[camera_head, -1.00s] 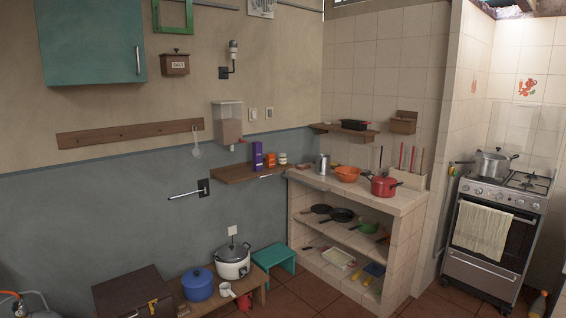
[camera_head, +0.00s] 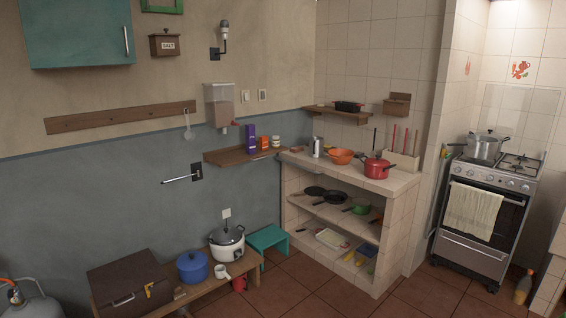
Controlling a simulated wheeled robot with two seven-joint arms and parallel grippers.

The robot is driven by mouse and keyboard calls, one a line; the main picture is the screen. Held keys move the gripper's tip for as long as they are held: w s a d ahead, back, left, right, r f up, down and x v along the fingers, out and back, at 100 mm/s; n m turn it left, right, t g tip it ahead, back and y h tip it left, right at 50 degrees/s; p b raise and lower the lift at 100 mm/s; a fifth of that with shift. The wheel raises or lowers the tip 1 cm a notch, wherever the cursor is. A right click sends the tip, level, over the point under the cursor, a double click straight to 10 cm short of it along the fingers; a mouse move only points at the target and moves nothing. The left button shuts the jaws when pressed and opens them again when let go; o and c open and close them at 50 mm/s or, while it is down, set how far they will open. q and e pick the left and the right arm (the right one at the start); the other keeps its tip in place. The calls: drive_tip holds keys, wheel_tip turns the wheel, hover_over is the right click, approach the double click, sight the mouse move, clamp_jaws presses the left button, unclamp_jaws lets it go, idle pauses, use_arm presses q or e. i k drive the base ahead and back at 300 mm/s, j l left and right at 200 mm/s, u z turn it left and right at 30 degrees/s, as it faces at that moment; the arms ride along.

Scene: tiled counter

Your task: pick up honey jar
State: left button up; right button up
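No jar in view can be clearly read as honey. A small pale-topped jar (camera_head: 276,142) stands at the right end of the wooden wall shelf (camera_head: 226,158), and it is too small to identify. An orange container (camera_head: 264,143) stands just left of it, and a tall purple box (camera_head: 251,138) stands left of that. Neither of my grippers shows in the head view.
A tiled counter right of the shelf holds an orange bowl (camera_head: 341,156) and a red pot (camera_head: 376,168). A low bench with a rice cooker (camera_head: 227,245) and blue pot (camera_head: 193,267), and a teal stool (camera_head: 268,239), stand below. Tiled floor (camera_head: 330,288) in front is clear.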

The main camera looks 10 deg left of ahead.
sight(275, 140)
drive_tip(key=i, duration=3.6)
